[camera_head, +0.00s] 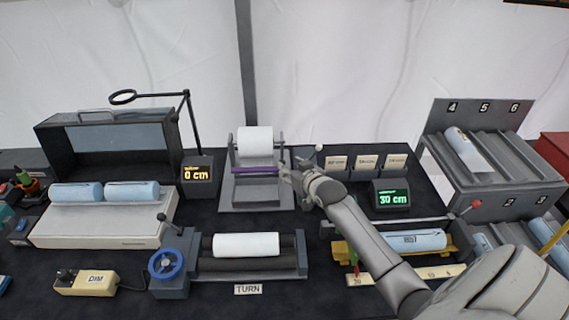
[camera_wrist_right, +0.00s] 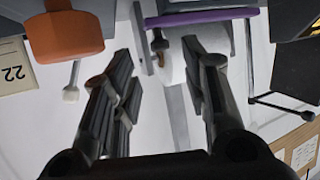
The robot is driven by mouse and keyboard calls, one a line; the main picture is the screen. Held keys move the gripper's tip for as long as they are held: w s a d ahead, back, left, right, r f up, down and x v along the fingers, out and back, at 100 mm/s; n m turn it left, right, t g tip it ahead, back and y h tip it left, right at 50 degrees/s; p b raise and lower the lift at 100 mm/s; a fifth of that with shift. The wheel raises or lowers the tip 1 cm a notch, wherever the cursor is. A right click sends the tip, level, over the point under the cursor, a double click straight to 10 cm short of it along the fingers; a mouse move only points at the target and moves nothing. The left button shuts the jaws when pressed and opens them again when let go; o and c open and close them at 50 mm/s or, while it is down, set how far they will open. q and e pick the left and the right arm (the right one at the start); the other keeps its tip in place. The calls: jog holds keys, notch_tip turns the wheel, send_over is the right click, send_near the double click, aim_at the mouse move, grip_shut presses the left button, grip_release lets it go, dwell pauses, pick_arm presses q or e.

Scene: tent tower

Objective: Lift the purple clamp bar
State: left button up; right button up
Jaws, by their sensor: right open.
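The purple clamp bar (camera_head: 256,170) lies across the front of a grey stand (camera_head: 257,207), just below a white paper roll (camera_head: 255,142). In the right wrist view the bar (camera_wrist_right: 208,17) shows as a purple strip near the top edge. My right gripper (camera_head: 291,176) is at the right end of the bar in the head view. In the right wrist view its two fingers (camera_wrist_right: 164,65) are spread apart, with nothing seen between their tips. The bar shows beyond the fingertips; I cannot tell whether they touch it. My left gripper is in neither view.
Left of the stand are an orange 0 cm display (camera_head: 197,174) and a magnifier arm (camera_head: 189,122). A green 30 cm display (camera_head: 390,198) stands close to my right forearm. In front is a roller unit (camera_head: 207,266) with a blue wheel. A numbered rack (camera_head: 481,152) stands at right.

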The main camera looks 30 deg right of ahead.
aim_at(283, 162)
jog(key=x, duration=0.3)
jog(key=shift+w, duration=0.2)
jog(key=shift+w+d+f, duration=0.1)
jog(key=shift+w+f, duration=0.2)
jog(key=shift+w, duration=0.3)
jog(key=shift+w+f, duration=0.15)
jog(key=shift+w, duration=0.15)
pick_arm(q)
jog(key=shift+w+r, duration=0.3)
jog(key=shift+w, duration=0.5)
pick_arm(e)
jog(key=shift+c, duration=0.3)
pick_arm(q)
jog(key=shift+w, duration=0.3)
pick_arm(e)
grip_shut()
